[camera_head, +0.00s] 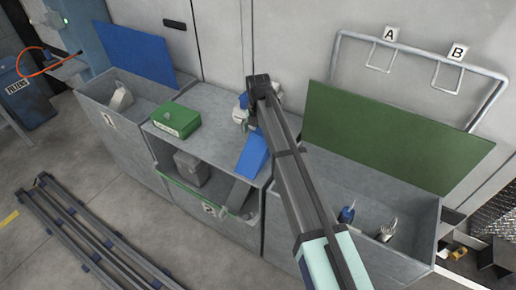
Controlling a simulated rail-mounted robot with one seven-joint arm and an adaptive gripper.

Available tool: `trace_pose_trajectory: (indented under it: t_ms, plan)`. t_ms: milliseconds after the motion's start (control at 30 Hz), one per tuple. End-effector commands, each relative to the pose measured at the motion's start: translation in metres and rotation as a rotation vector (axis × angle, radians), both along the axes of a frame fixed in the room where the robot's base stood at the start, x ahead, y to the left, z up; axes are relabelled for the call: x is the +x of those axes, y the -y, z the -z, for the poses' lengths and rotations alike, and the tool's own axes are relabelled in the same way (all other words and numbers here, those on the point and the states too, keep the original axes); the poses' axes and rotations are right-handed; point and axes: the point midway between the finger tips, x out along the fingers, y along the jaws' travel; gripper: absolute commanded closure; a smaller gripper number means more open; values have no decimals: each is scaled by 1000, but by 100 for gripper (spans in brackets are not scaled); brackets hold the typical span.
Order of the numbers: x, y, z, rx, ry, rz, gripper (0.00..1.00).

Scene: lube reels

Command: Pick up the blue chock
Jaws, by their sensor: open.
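The blue chock (254,153) is a plain blue wedge-like block on the top of the middle grey cabinet (211,145), towards its right side. Its right edge lies close beside, in this picture, a long dark part of my own body (292,165) that crosses the view. That part may hide some of the chock. I cannot make out my gripper or its fingertips. Whether anything touches the chock cannot be told.
A green box (176,119) sits left on the cabinet top. White-and-blue items (240,116) lie behind the chock. Open bins stand left (137,142) and right (410,262), with raised blue (135,54) and green (392,135) panels. Rails (85,240) lie on the floor.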

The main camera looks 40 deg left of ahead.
Motion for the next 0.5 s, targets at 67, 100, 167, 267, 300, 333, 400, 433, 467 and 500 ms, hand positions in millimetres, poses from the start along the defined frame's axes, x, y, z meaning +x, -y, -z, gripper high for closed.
trace_pose_trajectory:
  t_ms: [67,100,167,267,300,333,400,433,467,500]
  plan:
    - [0,0,4,-1,-1,0,0]
    - [-1,0,8,-2,-2,0,0]
    - [-1,0,13,-2,-2,0,0]
    - [-1,0,25,-3,-3,0,0]
    - [-1,0,31,-2,-2,0,0]
    - [-1,0,36,-2,-2,0,0]
    - [-1,0,43,-2,-2,0,0]
    - [-1,0,45,-2,-2,0,0]
    - [-1,0,47,-1,-1,0,0]
    - [-1,0,48,-1,-1,0,0]
